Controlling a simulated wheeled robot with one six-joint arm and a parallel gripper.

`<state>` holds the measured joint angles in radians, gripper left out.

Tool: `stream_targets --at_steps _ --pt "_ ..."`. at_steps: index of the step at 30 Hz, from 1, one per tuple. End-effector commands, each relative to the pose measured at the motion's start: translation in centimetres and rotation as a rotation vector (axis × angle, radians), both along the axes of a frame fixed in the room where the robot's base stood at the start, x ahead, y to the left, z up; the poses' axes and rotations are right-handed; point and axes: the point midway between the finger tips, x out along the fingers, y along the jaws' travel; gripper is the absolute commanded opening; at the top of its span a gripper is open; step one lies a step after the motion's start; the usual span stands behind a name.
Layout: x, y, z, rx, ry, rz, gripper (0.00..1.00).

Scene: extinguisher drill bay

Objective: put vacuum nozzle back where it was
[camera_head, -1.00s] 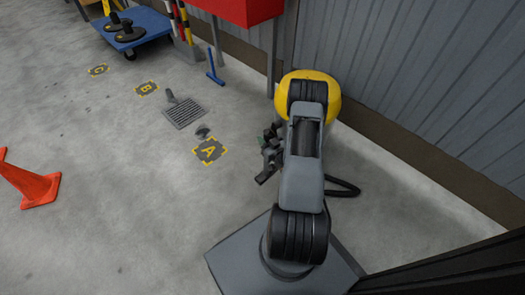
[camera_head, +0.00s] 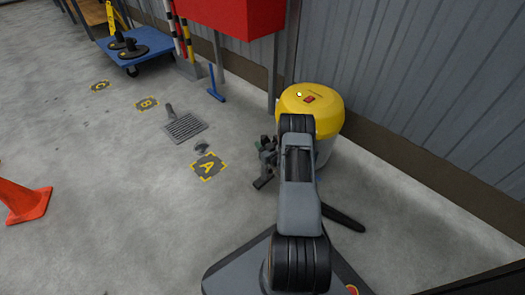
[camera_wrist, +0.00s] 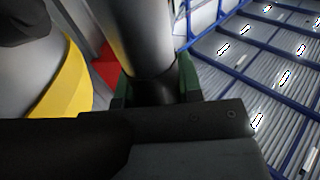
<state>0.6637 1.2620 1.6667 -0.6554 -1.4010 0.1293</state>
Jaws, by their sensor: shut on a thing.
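The vacuum has a yellow-topped canister (camera_head: 318,105) that stands on the floor by the metal wall. Its yellow side also shows at the left of the wrist view (camera_wrist: 68,75). My gripper (camera_wrist: 153,92), with green finger pads, is shut around the dark collar of the vacuum nozzle, whose grey metal tube (camera_wrist: 137,35) rises above the pads. In the head view my gripper (camera_head: 266,152) is left of the canister, above the floor, partly hidden by my arm. The nozzle's far end is hard to make out. A black hose-like piece (camera_head: 343,217) shows right of my arm.
A floor mark A (camera_head: 208,167) and a small dark object (camera_head: 202,148) lie left of my gripper. A grey grated pan (camera_head: 185,126) lies farther off. An orange cone (camera_head: 26,203) stands at far left. The wall runs close along the right; floor at left is open.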

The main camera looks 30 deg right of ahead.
Motion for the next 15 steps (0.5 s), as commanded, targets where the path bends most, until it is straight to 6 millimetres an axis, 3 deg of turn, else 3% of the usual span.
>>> stream_targets --at_steps 10,15 --pt "0.5 -0.2 -3.4 -0.001 -0.003 0.000 0.00" --pt "0.5 -0.3 -3.5 -0.002 -0.004 0.000 0.00"
